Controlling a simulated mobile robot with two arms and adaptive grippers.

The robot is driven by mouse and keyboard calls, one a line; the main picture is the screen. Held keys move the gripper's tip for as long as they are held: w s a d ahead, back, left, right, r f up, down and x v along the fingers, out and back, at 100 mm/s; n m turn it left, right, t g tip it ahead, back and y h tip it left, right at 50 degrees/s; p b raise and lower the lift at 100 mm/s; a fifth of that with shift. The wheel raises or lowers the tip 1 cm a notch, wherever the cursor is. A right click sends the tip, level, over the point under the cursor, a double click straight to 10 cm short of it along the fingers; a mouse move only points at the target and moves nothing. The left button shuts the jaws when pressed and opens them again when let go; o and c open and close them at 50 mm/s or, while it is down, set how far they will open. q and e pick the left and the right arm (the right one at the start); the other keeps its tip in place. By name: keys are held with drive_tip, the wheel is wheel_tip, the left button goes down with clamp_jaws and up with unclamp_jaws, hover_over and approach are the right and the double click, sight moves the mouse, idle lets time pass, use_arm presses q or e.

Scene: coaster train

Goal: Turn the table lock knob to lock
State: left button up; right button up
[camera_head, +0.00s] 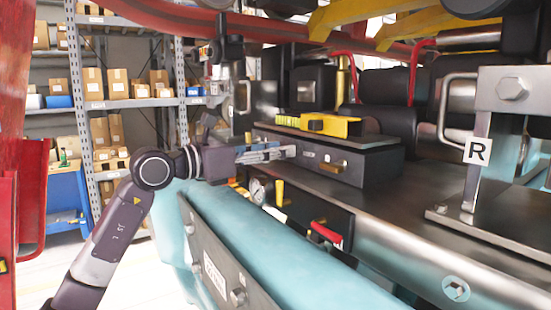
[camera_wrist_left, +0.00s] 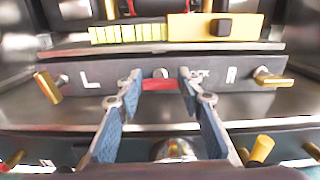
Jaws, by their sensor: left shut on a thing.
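My left gripper (camera_head: 290,151) reaches in from the left to the front of a dark box with a metal top on the machine. In the left wrist view, its two fingers (camera_wrist_left: 160,80) stand on both sides of a small red bar-shaped knob (camera_wrist_left: 160,85) at the middle of the box's front panel (camera_wrist_left: 110,77). The gripper is shut on this knob. Lettering beside the knob is partly hidden by the right finger. The letters L and R flank the fingers. In the head view, the knob is hidden by the gripper. My right gripper is not in view.
A brass lever (camera_wrist_left: 274,81) sits right of the R and another (camera_wrist_left: 48,88) left of the L. A yellow tool (camera_head: 330,125) lies on the box top. Below are a gauge (camera_head: 257,190) and a red handle (camera_head: 326,232). A teal rail (camera_head: 270,240) runs in front.

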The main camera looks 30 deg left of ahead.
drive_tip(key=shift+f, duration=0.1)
use_arm(q)
drive_tip(key=o, duration=1.1)
drive_tip(key=shift+o, duration=0.3)
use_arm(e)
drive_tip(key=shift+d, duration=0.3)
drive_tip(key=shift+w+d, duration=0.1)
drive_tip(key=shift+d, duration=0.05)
use_arm(q)
drive_tip(key=shift+s+a, duration=0.1)
drive_tip(key=shift+s, duration=0.05)
drive_tip(key=shift+s+a, duration=0.1)
drive_tip(key=shift+s, duration=0.2)
drive_tip(key=v, duration=1.1)
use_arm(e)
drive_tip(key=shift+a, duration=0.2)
